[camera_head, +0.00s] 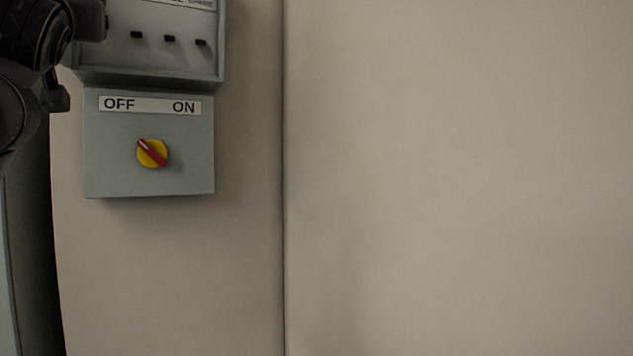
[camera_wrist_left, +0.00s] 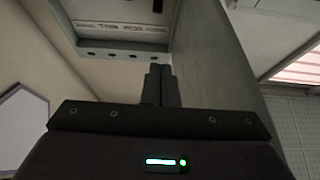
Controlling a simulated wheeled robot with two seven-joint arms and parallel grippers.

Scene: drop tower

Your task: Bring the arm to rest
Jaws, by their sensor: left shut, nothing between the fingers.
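My left arm comes in at the upper left of the head view. Its gripper shows in the left wrist view (camera_wrist_left: 160,72), with the two dark fingers together and nothing between them. Its fingertips point toward a panel with small dark switches (camera_wrist_left: 122,30); I cannot tell how far apart they are. In the head view, a grey switch box (camera_head: 105,165) carries an OFF/ON label (camera_head: 150,105). Its yellow rotary switch with a red handle (camera_head: 152,153) is tilted, its upper end leaning left toward OFF. My gripper is away from this switch. My right gripper is not in view.
The upper grey panel (camera_head: 205,66) sits just above the switch box, close to my left arm. A beige wall (camera_head: 460,180) with a vertical seam (camera_head: 284,230) fills the right side and is bare. A bright slatted window (camera_wrist_left: 300,68) shows in the wrist view.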

